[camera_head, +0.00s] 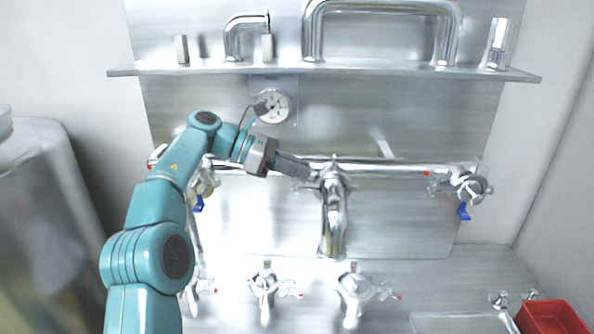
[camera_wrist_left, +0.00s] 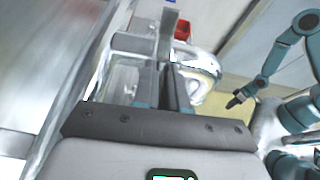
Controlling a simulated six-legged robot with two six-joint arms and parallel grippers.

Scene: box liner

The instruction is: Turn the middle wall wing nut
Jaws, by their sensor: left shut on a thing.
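The middle wall wing nut (camera_head: 334,172) sits on the chrome wall pipe, at the top of the middle spout (camera_head: 333,225). In the head view, my left gripper (camera_head: 309,172) reaches it from the left, with its fingertips at the nut. The left gripper is shut on the nut, and the fingers hide part of it. In the left wrist view, the left fingers (camera_wrist_left: 168,80) are close together, with shiny metal beside them. My right gripper (camera_wrist_left: 238,99) hangs at the right of the left wrist view, away from the fixture; its jaws are too small to read.
A steel shelf (camera_head: 400,70) with pipe handles runs above, over a round gauge (camera_head: 272,106). A blue-handled valve (camera_head: 464,211) is at the right end of the pipe. Taps (camera_head: 354,285) stand below. A red bin (camera_head: 552,318) is at lower right.

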